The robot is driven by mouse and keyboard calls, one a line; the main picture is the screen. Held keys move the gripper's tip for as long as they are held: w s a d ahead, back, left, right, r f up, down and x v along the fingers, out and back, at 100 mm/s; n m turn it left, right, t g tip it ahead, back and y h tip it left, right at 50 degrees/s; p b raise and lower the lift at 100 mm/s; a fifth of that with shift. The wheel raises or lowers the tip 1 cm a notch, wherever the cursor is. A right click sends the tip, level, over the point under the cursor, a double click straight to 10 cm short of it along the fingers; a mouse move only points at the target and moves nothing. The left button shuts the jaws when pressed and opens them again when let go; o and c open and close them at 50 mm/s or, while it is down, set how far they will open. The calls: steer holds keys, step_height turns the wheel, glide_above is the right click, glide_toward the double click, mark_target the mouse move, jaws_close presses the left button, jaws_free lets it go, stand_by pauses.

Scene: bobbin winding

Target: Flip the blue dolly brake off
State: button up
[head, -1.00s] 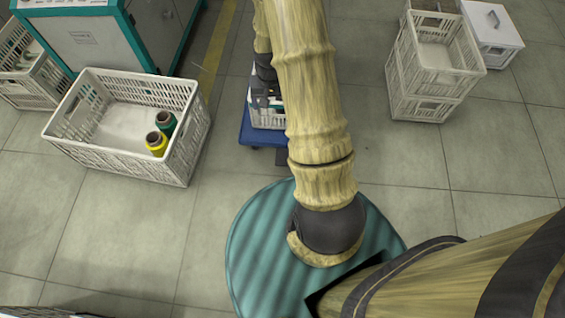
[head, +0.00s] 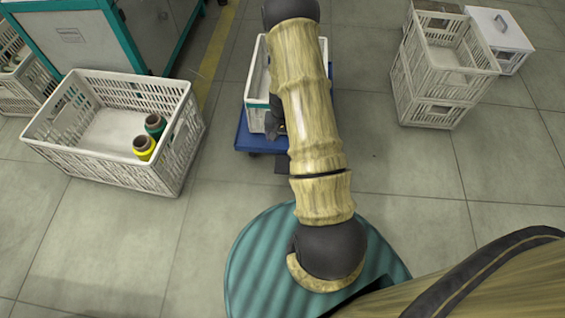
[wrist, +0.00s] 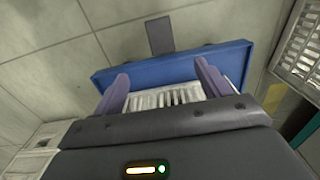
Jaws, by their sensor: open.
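The blue dolly (head: 243,139) stands on the floor under a white crate with a green band (head: 255,103), partly hidden behind my arm. A dark grey flat pedal, the brake (head: 283,167), sticks out from the dolly's near edge. In the wrist view the pedal (wrist: 160,36) shows beyond the blue dolly edge (wrist: 175,62). My gripper (wrist: 162,75) is open and empty, its two purple fingers spread over the dolly and crate, apart from the pedal. In the head view the gripper (head: 274,122) is mostly hidden by my arm.
A large white crate (head: 60,165) with a green and a yellow bobbin stands at left. Stacked white crates (head: 430,112) and a white lidded box (head: 500,42) stand at right. A green-framed machine (head: 75,35) is at the back left. Floor around the dolly's near side is clear.

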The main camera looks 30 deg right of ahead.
mark_target(282, 164)
step_height(282, 164, down, 17)
steer(key=b, duration=0.9)
steer(key=shift+f, duration=0.2)
steer(key=shift+c, duration=0.5)
